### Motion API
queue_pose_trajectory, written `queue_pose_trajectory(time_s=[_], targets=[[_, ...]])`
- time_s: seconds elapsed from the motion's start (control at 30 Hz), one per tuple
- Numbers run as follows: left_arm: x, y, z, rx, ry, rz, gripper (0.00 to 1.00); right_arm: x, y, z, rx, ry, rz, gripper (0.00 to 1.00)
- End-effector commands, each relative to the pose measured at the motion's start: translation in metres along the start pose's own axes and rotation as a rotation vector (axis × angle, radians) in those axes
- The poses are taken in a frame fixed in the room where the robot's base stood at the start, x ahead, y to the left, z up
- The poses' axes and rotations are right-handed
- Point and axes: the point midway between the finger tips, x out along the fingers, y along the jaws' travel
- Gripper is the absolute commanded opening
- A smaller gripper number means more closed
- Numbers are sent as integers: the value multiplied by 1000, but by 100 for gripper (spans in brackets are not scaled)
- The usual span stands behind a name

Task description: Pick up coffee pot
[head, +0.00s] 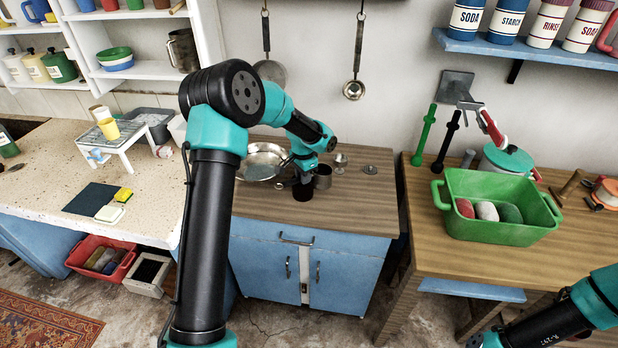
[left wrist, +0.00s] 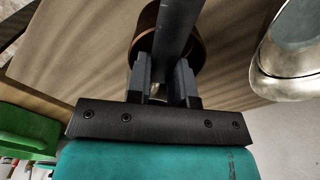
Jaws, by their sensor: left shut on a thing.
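The coffee pot (head: 303,192) looks like a small, dark brown vessel on the wooden top of the blue cabinet. My left gripper (head: 301,178) reaches down over it and covers much of it. In the left wrist view, the two fingers (left wrist: 162,82) are shut on its long dark handle (left wrist: 174,35). The pot's round, brownish body (left wrist: 145,45) shows behind the handle. I cannot tell whether its base touches the wood.
A small metal goblet (head: 340,162) is behind. A green tub (head: 495,230) stands on the right table. The cabinet top's front right is clear.

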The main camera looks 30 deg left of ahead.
Motion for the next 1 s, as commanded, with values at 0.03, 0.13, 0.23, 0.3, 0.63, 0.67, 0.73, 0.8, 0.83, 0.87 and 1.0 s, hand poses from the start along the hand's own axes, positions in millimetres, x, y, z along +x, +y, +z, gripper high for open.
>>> queue_pose_trajectory(time_s=[0.03, 0.13, 0.23, 0.3, 0.63, 0.67, 0.73, 0.8, 0.83, 0.87, 1.0], targets=[[-2, 0, 0, 0, 1, -1, 0, 0, 0, 0, 0, 0, 0, 100], [-7, 0, 0, 0, 2, -1, 0, 0, 0, 0, 0, 0, 0, 100], [-17, 0, -1, 0, 3, -2, 0, 0, 0, 0, 0, 0, 0, 100], [-28, 0, -1, 0, 4, -3, 0, 0, 0, 0, 0, 0, 0, 100], [-103, 0, -1, 0, 6, -3, 0, 0, 0, 0, 0, 0, 0, 100], [-111, 0, -1, -1, 5, -3, 0, 0, 0, 0, 0, 0, 0, 100], [-128, 0, -1, 0, 6, -3, 0, 0, 0, 0, 0, 0, 0, 100], [-143, 0, -1, 1, 4, -3, 0, 0, 0, 0, 0, 0, 0, 100], [-150, 0, -1, 1, 5, -3, 0, 0, 0, 0, 0, 0, 0, 100], [-155, 0, -1, 0, 4, -2, 0, 0, 0, 0, 0, 0, 0, 100], [-175, 0, -1, -1, 3, -1, 0, 0, 0, 0, 0, 0, 0, 100]])
